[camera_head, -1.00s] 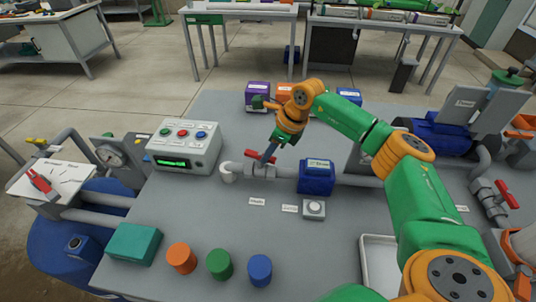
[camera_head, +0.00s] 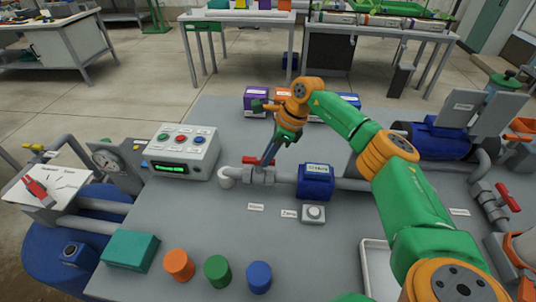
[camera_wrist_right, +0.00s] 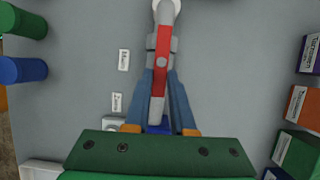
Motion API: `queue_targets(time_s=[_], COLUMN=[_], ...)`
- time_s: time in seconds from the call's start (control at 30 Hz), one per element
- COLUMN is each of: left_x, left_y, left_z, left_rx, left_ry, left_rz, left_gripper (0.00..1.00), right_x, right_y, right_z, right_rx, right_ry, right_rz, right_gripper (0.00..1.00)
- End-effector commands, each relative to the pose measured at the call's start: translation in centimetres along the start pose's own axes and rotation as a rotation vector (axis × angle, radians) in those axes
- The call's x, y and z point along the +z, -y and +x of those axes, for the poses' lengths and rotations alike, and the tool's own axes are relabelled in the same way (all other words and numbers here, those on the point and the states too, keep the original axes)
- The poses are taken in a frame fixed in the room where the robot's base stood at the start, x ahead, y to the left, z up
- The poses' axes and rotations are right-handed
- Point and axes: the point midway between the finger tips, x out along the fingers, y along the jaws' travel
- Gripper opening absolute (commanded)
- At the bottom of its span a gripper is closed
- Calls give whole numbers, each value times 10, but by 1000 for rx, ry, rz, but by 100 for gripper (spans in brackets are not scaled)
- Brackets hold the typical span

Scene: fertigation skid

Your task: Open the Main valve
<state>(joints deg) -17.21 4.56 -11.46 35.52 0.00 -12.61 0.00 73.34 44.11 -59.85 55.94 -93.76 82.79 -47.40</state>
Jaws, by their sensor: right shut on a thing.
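The Main valve sits on the grey pipe beside the "Main" label (camera_head: 256,208), and its red handle (camera_head: 250,160) shows at the left of my fingers in the head view. In the right wrist view the red handle (camera_wrist_right: 163,40) lies nearly along the pipe. My right gripper (camera_head: 267,158) reaches down from above, and its two blue fingers stand on either side of the handle, shut on it. The valve body is partly hidden under the handle and fingers. My left gripper is not in view.
A blue meter (camera_head: 316,182) sits on the pipe right of the valve, with a white button box (camera_head: 313,214) in front. A control box (camera_head: 183,152) stands left. Another red-handled valve (camera_head: 507,196) is far right. Coloured cylinders (camera_head: 217,271) stand in front. Bare tabletop lies between.

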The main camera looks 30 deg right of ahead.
Motion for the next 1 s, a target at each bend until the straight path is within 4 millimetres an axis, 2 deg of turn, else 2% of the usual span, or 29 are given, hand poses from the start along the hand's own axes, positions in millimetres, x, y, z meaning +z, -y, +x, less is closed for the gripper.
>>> queue_targets(time_s=[0.03,0.07,0.1,0.17,0.47,0.8,1.0], left_x=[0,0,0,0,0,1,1], left_y=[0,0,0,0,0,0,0], left_z=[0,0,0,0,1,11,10], left_rx=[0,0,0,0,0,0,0], left_ry=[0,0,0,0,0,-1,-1], left_rz=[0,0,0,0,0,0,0], left_gripper=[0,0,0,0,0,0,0], right_x=[0,0,0,0,0,0,0], right_y=[0,0,0,0,1,1,0], right_z=[-1,-1,-1,-1,-2,-64,-72], right_rx=[-2,-2,-2,-2,-2,-4,-1], right_ry=[1,1,1,1,1,2,1], right_rz=[-1,-1,-1,-1,0,1,1], right_gripper=[0,28,39,52,52,52,52])
